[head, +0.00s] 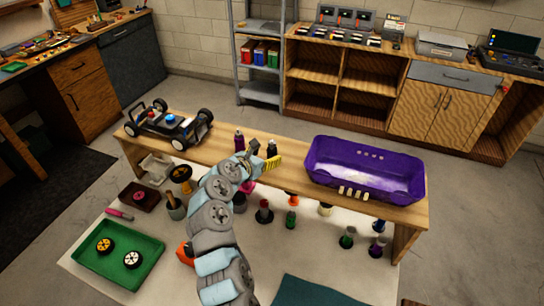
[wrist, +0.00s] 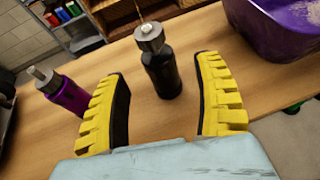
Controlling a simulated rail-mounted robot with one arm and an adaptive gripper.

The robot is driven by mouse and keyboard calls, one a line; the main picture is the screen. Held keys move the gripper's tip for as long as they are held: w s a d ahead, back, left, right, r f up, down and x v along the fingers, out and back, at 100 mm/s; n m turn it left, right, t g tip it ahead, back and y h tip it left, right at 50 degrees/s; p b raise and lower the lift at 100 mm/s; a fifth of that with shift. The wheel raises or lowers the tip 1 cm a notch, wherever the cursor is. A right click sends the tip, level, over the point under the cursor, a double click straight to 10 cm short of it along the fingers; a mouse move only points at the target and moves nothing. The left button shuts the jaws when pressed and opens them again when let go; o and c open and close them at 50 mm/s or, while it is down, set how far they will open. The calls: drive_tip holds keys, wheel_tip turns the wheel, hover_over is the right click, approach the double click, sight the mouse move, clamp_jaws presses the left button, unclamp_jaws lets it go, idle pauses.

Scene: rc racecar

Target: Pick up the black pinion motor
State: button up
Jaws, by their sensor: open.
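The black pinion motor (wrist: 162,75) stands upright on the wooden bench shelf, a dark cylinder with a silver top and a thin shaft. In the wrist view it appears between and slightly beyond the two yellow ribbed fingers of my gripper (wrist: 160,85), with clear gaps on both sides. In the head view the motor (head: 271,148) stands just beyond my gripper (head: 264,156), which partly hides its base. My gripper is open and holds nothing.
A purple motor (wrist: 71,95) stands close on the left; it also shows in the head view (head: 239,141). A purple bin (head: 365,170) occupies the shelf's right side, and a toy car (head: 168,125) the left. Several motors and a green tray (head: 118,282) lie lower in front.

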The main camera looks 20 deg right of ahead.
sight(269, 154)
drive_tip(key=shift+x, duration=1.15)
drive_tip(key=shift+w+d+f, duration=0.25)
drive_tip(key=shift+w+d, duration=0.05)
drive_tip(key=shift+d, duration=0.2)
drive_tip(key=shift+w+d, duration=0.15)
drive_tip(key=shift+w, duration=0.15)
drive_tip(key=shift+f, duration=0.1)
clamp_jaws()
